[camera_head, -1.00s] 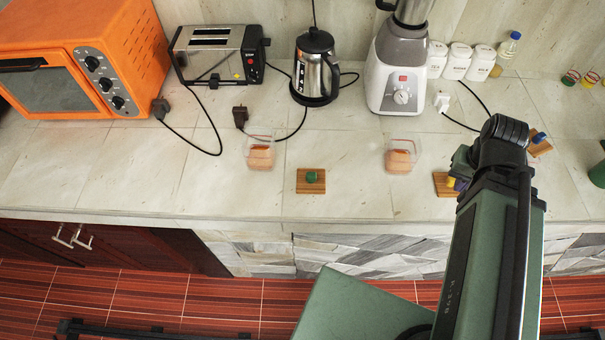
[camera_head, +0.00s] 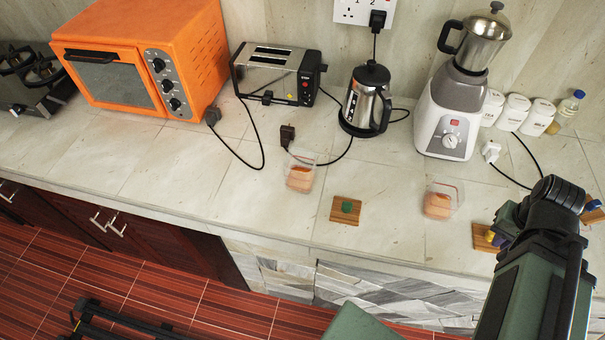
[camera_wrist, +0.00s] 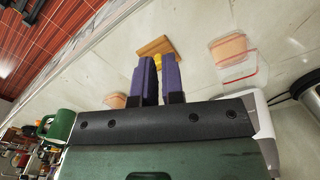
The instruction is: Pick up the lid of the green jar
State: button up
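A small green object (camera_head: 347,207) sits on a wooden board (camera_head: 337,216) near the counter's front edge. It is too small to tell whether it is the green jar's lid. My gripper (camera_wrist: 157,62) shows in the wrist view as two purple fingers with a narrow, empty gap between them. Just beyond the fingertips is a yellow object (camera_wrist: 158,59) on another wooden board (camera_wrist: 153,46). A green mug-like vessel (camera_wrist: 58,125) shows at the left of the wrist view. In the head view my arm is at the lower right, and the fingers are mostly hidden.
Clear containers with orange contents stand left (camera_head: 301,172) and right (camera_head: 441,200) of the green object's board. Behind are an orange oven (camera_head: 140,55), toaster (camera_head: 275,72), kettle (camera_head: 365,100), blender (camera_head: 452,115) and white canisters (camera_head: 515,110). Power cords cross the counter. The left front counter is clear.

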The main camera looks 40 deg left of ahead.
jog(key=o, duration=1.7)
jog(key=shift+c, duration=0.2)
jog(key=n+b, duration=0.5)
send_over(347, 205)
jog(key=f, duration=0.5)
jog(key=shift+a+f, duration=0.2)
jog(key=shift+d, duration=0.35)
notch_tip(347, 205, down, 11)
jog(key=b, duration=1.1)
jog(key=shift+a+f+b, duration=0.1)
jog(key=shift+b, duration=0.2)
jog(key=shift+r, duration=0.25)
